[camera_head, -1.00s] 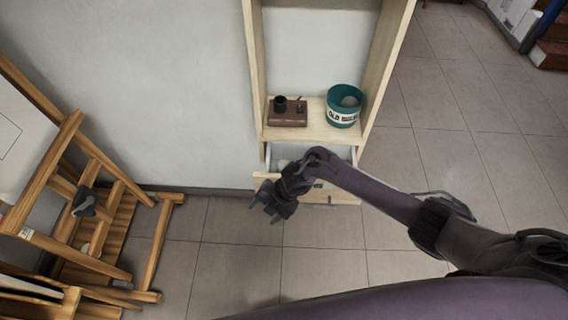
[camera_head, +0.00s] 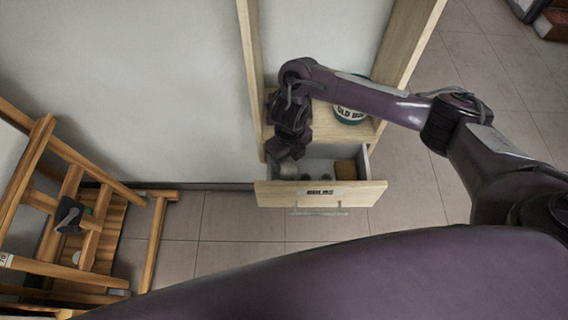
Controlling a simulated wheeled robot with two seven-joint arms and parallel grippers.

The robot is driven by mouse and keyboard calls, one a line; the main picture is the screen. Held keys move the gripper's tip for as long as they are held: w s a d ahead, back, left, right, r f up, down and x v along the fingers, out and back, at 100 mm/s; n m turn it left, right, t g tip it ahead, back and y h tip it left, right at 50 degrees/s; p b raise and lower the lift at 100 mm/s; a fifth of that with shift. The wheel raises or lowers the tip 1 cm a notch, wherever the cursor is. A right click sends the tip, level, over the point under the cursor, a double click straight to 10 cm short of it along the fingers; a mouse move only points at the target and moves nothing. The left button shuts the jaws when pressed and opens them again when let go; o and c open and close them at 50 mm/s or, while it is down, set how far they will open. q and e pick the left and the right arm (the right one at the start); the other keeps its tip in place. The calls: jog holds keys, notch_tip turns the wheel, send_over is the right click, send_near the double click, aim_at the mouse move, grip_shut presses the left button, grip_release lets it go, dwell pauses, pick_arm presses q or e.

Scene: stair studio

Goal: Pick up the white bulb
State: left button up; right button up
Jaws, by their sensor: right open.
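An open drawer (camera_head: 265,193) juts out low on the wooden shelf unit. Inside it, a pale rounded thing (camera_head: 288,171) lies at the left; it may be the white bulb, but it is too small and partly covered to be sure. My right gripper (camera_head: 286,154) is open and points down over the left rear of the drawer, just above or beside the pale thing. I cannot tell whether they touch. My left gripper is out of view.
The drawer also holds a brown block (camera_head: 345,168) and small grey things. A green bin (camera_head: 350,115) stands on the shelf above, partly behind my right arm. A wooden easel-like frame (camera_head: 157,240) stands at the left. The tiled floor (camera_head: 240,222) between is clear.

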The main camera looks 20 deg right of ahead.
aim_at(289, 167)
jog(key=shift+w+d+f, duration=0.1)
jog(key=shift+w+f, duration=0.1)
jog(key=shift+w, duration=0.1)
jog(key=shift+f+b, duration=0.45)
jog(key=shift+f, duration=0.75)
jog(key=shift+s+f, duration=0.2)
jog(key=shift+f, duration=0.15)
notch_tip(289, 167, down, 4)
jog(key=shift+r+p, duration=0.15)
jog(key=shift+p, duration=0.3)
jog(key=shift+f, duration=0.35)
jog(key=c, duration=0.8)
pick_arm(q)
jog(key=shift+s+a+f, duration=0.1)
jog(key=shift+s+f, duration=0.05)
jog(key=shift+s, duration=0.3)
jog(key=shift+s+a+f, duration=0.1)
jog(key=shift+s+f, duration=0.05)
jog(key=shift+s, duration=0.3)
pick_arm(e)
jog(key=shift+o, duration=0.2)
